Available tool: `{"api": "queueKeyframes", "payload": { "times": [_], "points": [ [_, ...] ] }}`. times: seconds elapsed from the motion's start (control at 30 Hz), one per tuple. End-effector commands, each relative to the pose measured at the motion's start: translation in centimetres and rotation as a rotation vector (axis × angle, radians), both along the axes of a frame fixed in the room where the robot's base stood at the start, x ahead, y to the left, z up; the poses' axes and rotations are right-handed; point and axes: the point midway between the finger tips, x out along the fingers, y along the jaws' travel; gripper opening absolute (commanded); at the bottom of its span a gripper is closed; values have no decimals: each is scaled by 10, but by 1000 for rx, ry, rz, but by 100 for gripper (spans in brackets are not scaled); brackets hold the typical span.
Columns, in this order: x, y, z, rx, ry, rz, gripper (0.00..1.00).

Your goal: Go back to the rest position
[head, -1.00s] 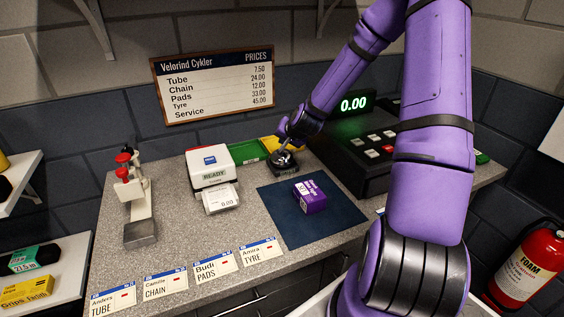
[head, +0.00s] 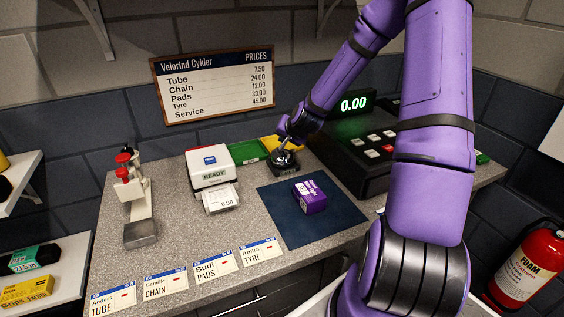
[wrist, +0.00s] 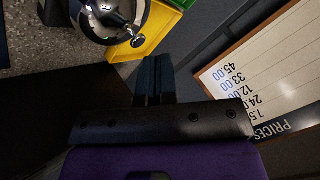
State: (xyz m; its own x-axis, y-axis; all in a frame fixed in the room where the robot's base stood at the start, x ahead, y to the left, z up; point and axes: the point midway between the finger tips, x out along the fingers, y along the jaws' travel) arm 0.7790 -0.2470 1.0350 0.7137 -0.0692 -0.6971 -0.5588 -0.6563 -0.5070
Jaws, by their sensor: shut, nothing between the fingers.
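My gripper (wrist: 152,80) shows in the wrist view with its two dark fingers together and nothing between them. In the head view my purple arm reaches over the right of the counter, and its wrist end is near a small silver-and-black round device (head: 284,160). That device also shows in the wrist view (wrist: 112,18), just beyond the fingertips; I cannot tell whether they touch it. In the head view the fingers are too small to make out clearly.
A purple box (head: 309,196) lies on a dark blue mat (head: 335,224). A price board (head: 215,85) hangs behind.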

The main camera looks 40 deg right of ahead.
Motion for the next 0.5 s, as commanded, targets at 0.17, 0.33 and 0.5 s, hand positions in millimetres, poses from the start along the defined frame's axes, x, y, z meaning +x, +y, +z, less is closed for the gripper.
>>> {"api": "queueKeyframes", "payload": {
  "times": [0.17,0.33,0.5],
  "points": [
    [0,0,6,-1,-1,-1,0],
    [0,0,7,1,0,-1,0],
    [0,0,10,-1,-1,-1,0]
  ]
}}
